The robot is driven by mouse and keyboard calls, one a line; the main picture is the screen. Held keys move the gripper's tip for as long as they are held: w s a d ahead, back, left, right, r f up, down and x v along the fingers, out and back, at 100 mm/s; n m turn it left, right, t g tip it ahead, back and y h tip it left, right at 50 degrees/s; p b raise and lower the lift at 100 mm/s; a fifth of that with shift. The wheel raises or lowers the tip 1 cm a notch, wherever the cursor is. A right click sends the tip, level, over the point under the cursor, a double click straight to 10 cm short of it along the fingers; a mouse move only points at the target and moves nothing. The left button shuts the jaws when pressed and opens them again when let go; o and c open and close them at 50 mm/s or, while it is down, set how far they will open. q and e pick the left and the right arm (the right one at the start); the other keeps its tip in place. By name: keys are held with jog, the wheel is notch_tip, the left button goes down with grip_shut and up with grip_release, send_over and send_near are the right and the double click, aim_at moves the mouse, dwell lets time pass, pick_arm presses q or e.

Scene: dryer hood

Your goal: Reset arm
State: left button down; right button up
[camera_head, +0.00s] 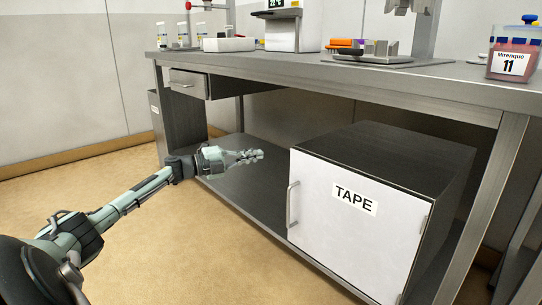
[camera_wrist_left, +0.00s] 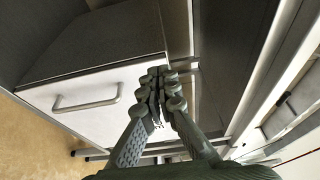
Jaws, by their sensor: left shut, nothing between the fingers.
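My left arm reaches in from the left in the head view. My left gripper (camera_head: 250,156) is shut and empty, in front of the lab bench's lower shelf. It is left of the white cabinet door (camera_head: 345,257) marked TAPE, apart from its handle (camera_head: 292,204). In the left wrist view the shut fingers (camera_wrist_left: 163,90) point away from the camera, with a white front and a handle (camera_wrist_left: 87,104) to their left. My right gripper is not in view.
The steel bench (camera_head: 400,85) stands across the view, with a drawer (camera_head: 187,84) under its left end. Its top holds a red-filled tub (camera_head: 512,50) labelled 11, a white device (camera_head: 293,27) and bottles. The tan floor (camera_head: 120,245) at the left is clear.

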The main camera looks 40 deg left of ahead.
pick_arm(q)
jog(key=shift+s+a, duration=1.25)
jog(key=shift+a, duration=0.3)
